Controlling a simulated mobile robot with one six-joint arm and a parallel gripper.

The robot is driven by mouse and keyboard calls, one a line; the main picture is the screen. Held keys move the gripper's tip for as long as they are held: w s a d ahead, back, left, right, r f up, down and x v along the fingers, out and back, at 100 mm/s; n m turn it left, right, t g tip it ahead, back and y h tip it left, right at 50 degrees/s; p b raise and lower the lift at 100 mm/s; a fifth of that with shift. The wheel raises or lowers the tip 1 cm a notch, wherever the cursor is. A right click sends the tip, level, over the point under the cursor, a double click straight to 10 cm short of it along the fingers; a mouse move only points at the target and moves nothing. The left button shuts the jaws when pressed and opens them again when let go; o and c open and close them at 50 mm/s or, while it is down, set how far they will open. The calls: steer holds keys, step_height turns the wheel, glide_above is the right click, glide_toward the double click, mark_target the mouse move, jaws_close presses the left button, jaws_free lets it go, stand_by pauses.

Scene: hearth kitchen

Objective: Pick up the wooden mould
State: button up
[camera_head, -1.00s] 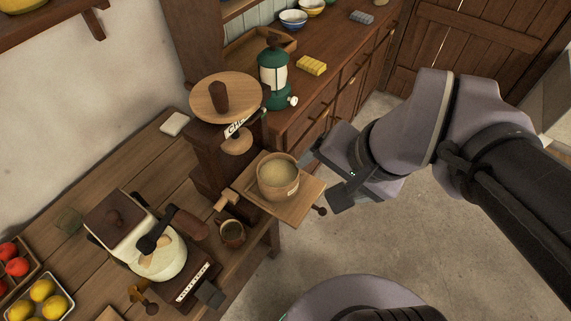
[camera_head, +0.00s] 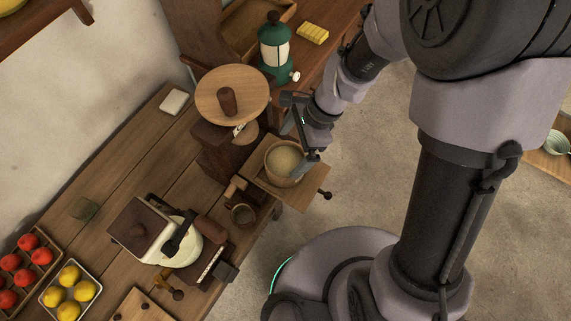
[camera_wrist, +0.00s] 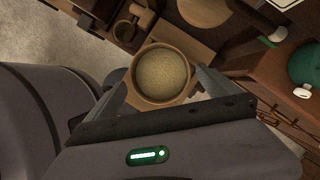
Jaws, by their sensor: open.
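The wooden mould (camera_head: 284,163) is a round, light-brown tub filled to near its rim with pale, grainy stuff. It stands upright on the board (camera_head: 262,183) of the wooden press (camera_head: 222,160). It also shows in the wrist view (camera_wrist: 163,76), at the middle between my fingers. My gripper (camera_head: 299,147) is open at the mould's right side in the head view. In the wrist view my gripper (camera_wrist: 161,84) has one finger on each side of the mould. Whether the fingers touch it or are above its rim I cannot tell.
A brown mug (camera_head: 243,214) stands close beside the board. A white-and-brown grinder (camera_head: 160,228) and trays of fruit (camera_head: 70,289) stand to the left. The press's round top (camera_head: 232,95) rises behind the mould. A green lantern (camera_head: 275,50) stands on the cabinet beyond.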

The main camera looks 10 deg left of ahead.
steer(key=b, duration=0.3)
glide_above(285, 169)
step_height(285, 169, down, 6)
steer(key=shift+r, duration=0.1)
steer(key=shift+s+r+p, duration=0.1)
steer(key=shift+p, duration=0.25)
steer(key=c, duration=1.7)
steer(key=shift+r, duration=0.1)
